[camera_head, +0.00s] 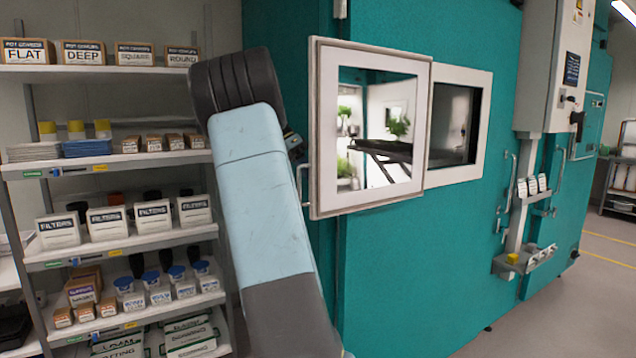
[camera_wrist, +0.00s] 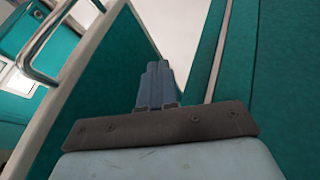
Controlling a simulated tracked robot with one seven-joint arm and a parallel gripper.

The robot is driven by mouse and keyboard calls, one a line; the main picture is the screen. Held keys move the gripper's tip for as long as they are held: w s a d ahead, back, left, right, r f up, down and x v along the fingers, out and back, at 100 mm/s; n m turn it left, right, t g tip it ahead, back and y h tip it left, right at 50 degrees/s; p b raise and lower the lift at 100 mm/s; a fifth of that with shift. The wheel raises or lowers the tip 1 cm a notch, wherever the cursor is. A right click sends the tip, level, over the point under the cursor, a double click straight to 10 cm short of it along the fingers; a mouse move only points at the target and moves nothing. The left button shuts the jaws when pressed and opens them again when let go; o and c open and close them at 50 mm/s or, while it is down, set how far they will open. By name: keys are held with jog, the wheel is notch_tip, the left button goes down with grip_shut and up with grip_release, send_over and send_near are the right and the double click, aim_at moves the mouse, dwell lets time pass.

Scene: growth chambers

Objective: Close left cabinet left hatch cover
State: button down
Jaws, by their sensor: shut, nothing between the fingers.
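The hatch cover (camera_head: 320,130) is a white-framed panel with a shiny pane, standing open at an angle from the teal cabinet (camera_head: 440,240). Its bar handle (camera_head: 303,185) is on its left edge; a bar handle also shows in the wrist view (camera_wrist: 40,45). The hatch opening (camera_head: 455,125) shows dark to the right of the cover. My gripper (camera_wrist: 157,66) is shut and empty, between the cover's pale edge on the left and a teal surface on the right. Contact cannot be told.
A shelf rack (camera_head: 105,245) with boxes and filters stands close on the left. A grey control box (camera_head: 555,70) and a small ledge (camera_head: 525,262) are on the cabinet's right side. Open floor (camera_head: 545,320) lies at the lower right.

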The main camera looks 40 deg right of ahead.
aim_at(320, 181)
jog(key=shift+s+a+f, duration=0.1)
jog(key=shift+s+f, duration=0.15)
jog(key=shift+s, duration=0.6)
jog(key=shift+s+f, duration=0.2)
jog(key=shift+s, duration=0.6)
jog(key=shift+s+a+f, duration=0.1)
jog(key=shift+s+f, duration=0.15)
jog(key=shift+s, duration=0.6)
jog(key=shift+s, duration=0.1)
